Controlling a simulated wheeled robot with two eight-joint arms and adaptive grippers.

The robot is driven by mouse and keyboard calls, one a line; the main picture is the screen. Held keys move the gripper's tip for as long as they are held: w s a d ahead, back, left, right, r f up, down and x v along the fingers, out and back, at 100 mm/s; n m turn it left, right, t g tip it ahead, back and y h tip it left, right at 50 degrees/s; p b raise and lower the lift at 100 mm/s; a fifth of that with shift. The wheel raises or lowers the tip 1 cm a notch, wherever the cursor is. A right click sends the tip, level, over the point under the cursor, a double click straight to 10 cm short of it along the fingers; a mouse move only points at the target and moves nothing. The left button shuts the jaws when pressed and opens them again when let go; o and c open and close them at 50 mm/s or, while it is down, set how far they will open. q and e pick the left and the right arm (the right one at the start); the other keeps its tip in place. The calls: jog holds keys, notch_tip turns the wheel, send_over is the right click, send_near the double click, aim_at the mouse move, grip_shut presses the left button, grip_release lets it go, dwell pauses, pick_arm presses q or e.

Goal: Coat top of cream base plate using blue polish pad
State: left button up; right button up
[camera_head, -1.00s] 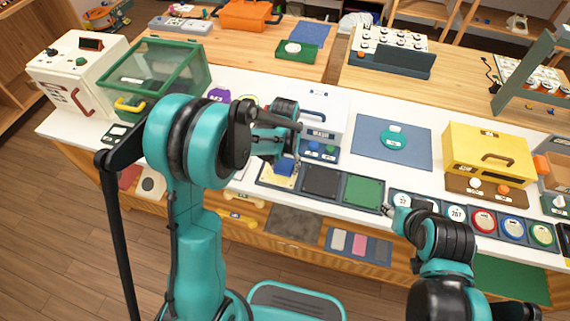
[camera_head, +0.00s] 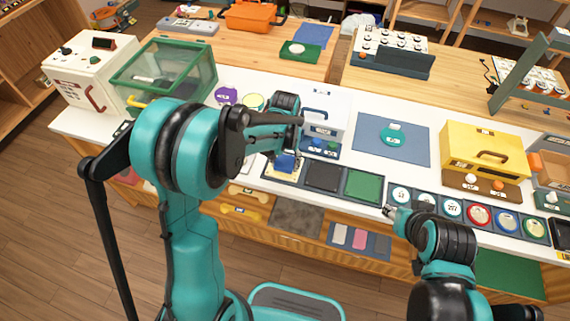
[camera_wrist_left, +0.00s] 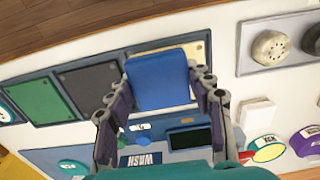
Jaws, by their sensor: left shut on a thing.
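My left gripper (camera_head: 290,148) is shut on the blue polish pad (camera_head: 287,162). The pad is a blue block between the fingers in the left wrist view (camera_wrist_left: 158,78). It is over the cream base plate (camera_head: 283,174), hiding much of it. A strip of the cream plate shows beside the pad in the wrist view (camera_wrist_left: 198,53). I cannot tell whether the pad touches the plate. My right gripper (camera_head: 390,211) is low near the counter's front edge, beside the round dials; its fingers are too small to read.
A black plate (camera_head: 323,177) and a green plate (camera_head: 364,185) lie right of the cream one. The white WASH box (camera_head: 325,105) stands close behind the left gripper. A yellow box (camera_head: 485,150) is at right. A blue mat (camera_head: 365,148) lies between.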

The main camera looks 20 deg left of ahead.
aim_at(285, 161)
pick_arm(q)
jog(key=shift+r+p, duration=0.9)
jog(key=shift+r, duration=0.7)
